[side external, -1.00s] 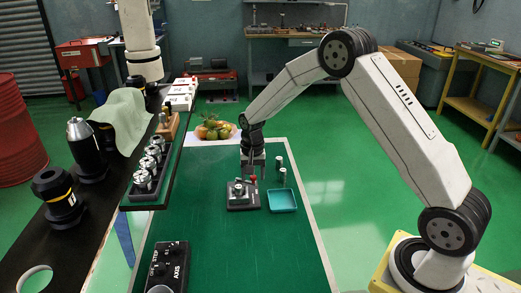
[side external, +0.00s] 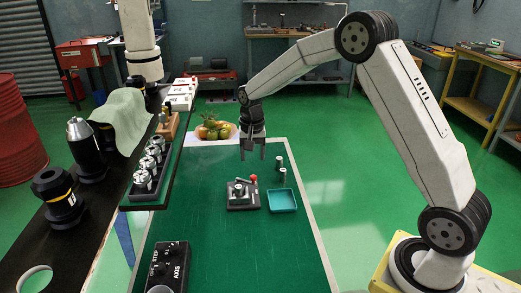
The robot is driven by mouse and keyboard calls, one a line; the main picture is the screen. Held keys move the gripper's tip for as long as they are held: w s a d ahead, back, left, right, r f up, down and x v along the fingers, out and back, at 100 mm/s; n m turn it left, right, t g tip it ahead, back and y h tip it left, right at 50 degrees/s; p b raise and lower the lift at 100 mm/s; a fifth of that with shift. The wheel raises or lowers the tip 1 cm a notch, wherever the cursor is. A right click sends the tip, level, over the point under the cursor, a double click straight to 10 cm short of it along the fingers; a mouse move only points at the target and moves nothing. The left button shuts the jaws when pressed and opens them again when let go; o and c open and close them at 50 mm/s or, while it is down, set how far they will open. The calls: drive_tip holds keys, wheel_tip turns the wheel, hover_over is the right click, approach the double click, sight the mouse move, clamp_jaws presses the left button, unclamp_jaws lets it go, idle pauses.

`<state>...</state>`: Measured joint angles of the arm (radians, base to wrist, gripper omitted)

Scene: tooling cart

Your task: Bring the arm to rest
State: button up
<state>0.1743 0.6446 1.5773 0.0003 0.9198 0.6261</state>
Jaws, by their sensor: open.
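My gripper (side external: 253,157) points down and hangs in the air above the green mat (side external: 210,240). Its two fingers are apart with nothing between them. Below it, a dark fixture block (side external: 242,204) sits on the mat with a small metal cylinder (side external: 239,190) on it and a red ball knob (side external: 253,178) at its back right. The gripper is clear of the fixture and touches nothing.
A teal tray (side external: 282,211) sits right of the fixture, with two small metal cylinders (side external: 281,173) behind it. A control box (side external: 167,265) lies at the front. A rack of metal holders (side external: 147,175) stands left. A fruit bowl (side external: 214,130) is behind the mat.

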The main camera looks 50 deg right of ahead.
drive_tip(key=shift+r, duration=0.3)
drive_tip(key=shift+s+a+r, duration=0.1)
drive_tip(key=shift+s+a, duration=0.15)
drive_tip(key=shift+s, duration=0.15)
drive_tip(key=s+a+n+t, duration=0.1)
drive_tip(key=s+a+n, duration=0.3)
drive_tip(key=s, duration=0.6)
drive_tip(key=s+a+n+t, duration=0.1)
drive_tip(key=s+a+n, duration=0.3)
drive_tip(key=s, duration=0.6)
drive_tip(key=shift+s+f+n+t, duration=0.35)
drive_tip(key=shift+f+n, duration=0.1)
drive_tip(key=shift+n, duration=0.15)
